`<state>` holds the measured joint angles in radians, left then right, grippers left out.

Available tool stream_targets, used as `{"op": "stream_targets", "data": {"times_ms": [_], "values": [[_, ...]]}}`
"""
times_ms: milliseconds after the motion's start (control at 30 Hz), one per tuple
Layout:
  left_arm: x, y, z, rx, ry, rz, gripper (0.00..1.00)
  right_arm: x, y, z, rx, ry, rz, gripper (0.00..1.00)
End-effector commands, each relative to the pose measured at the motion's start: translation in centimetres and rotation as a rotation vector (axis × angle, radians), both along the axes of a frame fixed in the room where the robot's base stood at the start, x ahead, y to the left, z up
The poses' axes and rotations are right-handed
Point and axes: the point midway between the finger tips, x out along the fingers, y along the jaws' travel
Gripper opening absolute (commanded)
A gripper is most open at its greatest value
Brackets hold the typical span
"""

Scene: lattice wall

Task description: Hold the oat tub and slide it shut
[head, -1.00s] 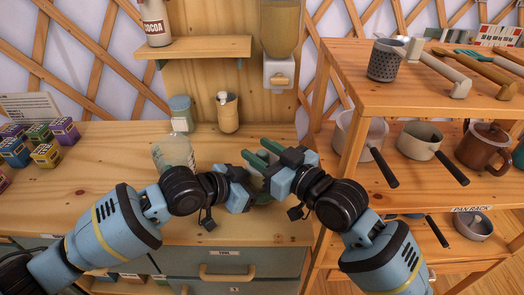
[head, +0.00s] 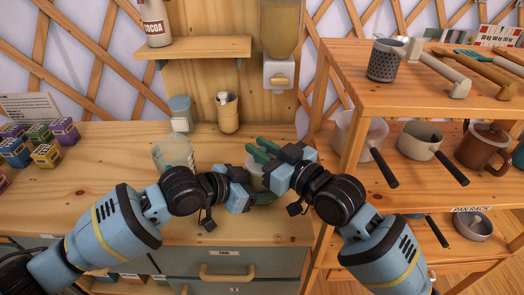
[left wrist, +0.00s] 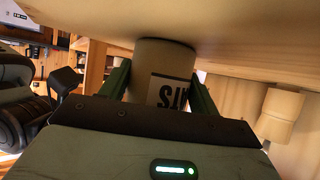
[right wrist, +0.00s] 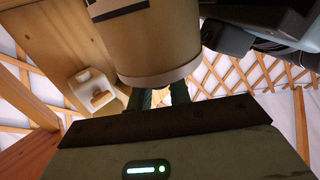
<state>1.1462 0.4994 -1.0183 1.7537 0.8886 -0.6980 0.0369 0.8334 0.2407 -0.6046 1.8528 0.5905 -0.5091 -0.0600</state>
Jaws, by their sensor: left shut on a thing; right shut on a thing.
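The oat tub (head: 256,180) is a pale round container above the counter, between my two grippers and partly hidden by them. In the left wrist view the tub (left wrist: 165,58) shows dark letters upside down on its label. My left gripper (left wrist: 160,82) is shut around its body, a green finger on each side. My right gripper (head: 265,150) is at the tub's upper right. In the right wrist view its green fingers (right wrist: 162,97) are shut at the tub's rimmed end (right wrist: 160,76), where the lid seems to be; the gripped part is mostly hidden.
A glass jar (head: 175,153) stands close to the left arm. A teal-lidded canister (head: 180,112) and a wooden utensil pot (head: 228,112) stand behind. A dispenser (head: 280,72) hangs above. A shelf rack (head: 350,140) with pans bounds the right. The counter is clear at left centre.

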Motion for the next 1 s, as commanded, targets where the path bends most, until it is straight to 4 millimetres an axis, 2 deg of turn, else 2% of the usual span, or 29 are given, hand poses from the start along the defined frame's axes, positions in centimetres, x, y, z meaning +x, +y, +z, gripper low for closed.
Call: {"op": "stream_targets", "data": {"times_ms": [100,333,367,500,800,1000], "values": [[-0.1,0.0,-0.1,0.001,0.002,-0.002,0.4,0.8,-0.1,0.0,-0.002,-0.001,-0.002,0.0],[-0.1,-0.1,-0.1,0.001,0.002,-0.003,0.4,0.8,-0.1,-0.1,-0.001,0.0,-0.004,0.0],[-0.2,-0.1,-0.1,0.001,0.002,-0.004,0.4,0.9,-0.1,-0.1,-0.002,-0.001,-0.004,0.23],[-0.1,-0.1,-0.1,0.001,0.002,-0.003,0.4,0.8,-0.1,0.0,-0.002,-0.001,-0.004,0.41],[-0.1,-0.1,-0.1,0.001,0.002,-0.002,0.4,0.7,-0.2,-0.1,-0.001,0.0,-0.002,0.41],[-0.1,0.0,-0.1,0.001,0.002,0.0,0.4,-0.6,-1.5,-0.1,-0.004,-0.001,-0.003,0.41]]}}
